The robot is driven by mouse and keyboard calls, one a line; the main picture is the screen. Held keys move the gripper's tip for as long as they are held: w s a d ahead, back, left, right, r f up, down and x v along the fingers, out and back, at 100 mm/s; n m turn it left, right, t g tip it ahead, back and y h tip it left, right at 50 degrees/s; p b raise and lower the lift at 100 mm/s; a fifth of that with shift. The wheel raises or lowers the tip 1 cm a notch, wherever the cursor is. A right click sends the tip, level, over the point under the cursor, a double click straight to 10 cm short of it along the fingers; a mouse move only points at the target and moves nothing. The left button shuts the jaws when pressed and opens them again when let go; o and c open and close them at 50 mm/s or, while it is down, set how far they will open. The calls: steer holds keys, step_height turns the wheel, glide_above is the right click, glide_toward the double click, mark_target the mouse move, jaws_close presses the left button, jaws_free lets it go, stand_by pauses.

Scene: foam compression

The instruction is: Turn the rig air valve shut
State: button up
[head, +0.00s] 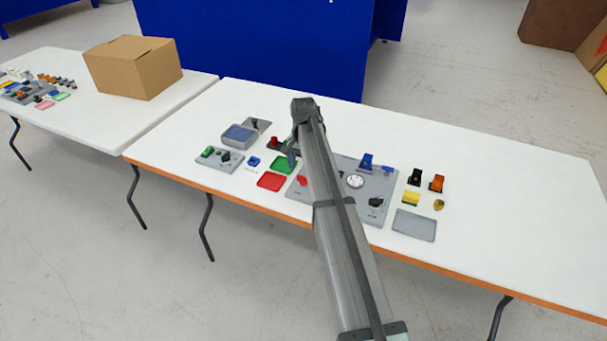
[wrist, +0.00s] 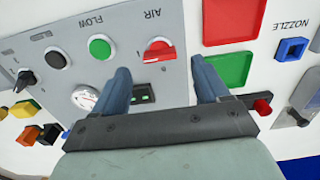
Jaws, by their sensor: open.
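The air valve is a red knob (wrist: 158,50) on the grey rig panel (wrist: 185,92), beside the printed word AIR in the wrist view. A raised bar crosses it; I cannot tell whether it is at its shut mark. A red knob (head: 302,181) on the panel in the head view appears to be the same valve. My gripper (wrist: 161,68) is open and empty. In the wrist view its two blue-grey fingers lie on either side of the valve's line, apart from the knob. In the head view my arm hides most of the gripper and part of the panel.
The panel also carries a green button (wrist: 99,48), a round gauge (head: 355,181) and a black knob (head: 376,202). Green (head: 283,164) and red (head: 271,181) trays lie left of it in the head view. A cardboard box (head: 133,67) stands on the left table.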

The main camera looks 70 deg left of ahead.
mark_target(304, 177)
steer(key=shift+f, duration=2.1)
steer(key=shift+c, duration=0.2)
steer(key=c, duration=1)
